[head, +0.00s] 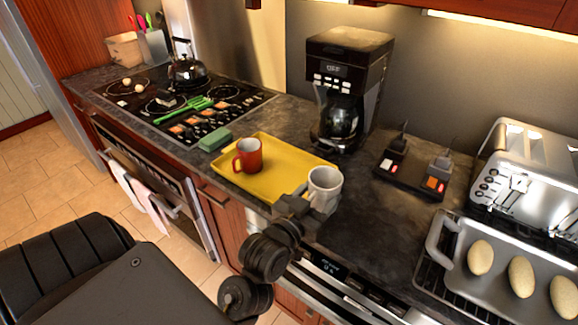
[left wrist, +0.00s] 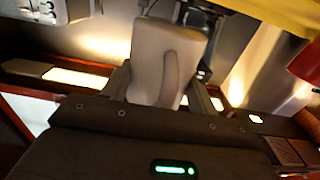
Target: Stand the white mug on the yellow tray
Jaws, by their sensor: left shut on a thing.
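The white mug (head: 325,187) is upright in the head view, at the right front end of the yellow tray (head: 283,190). My left gripper (head: 304,204) is shut on the mug from the front left. In the left wrist view the mug (left wrist: 165,62) fills the space between the fingers, its handle facing the camera. I cannot tell whether the mug touches the tray or hangs just above it. A red mug (head: 248,156) stands on the tray's left part. The tray's edge also shows in the left wrist view (left wrist: 270,14). My right gripper is not in view.
A coffee maker (head: 345,85) stands behind the tray. A green sponge (head: 215,140) lies left of it. A black stand with two small devices (head: 410,178) is to the right, then a toaster (head: 535,180) and a pan with pale oval items (head: 510,265). The tray's middle is clear.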

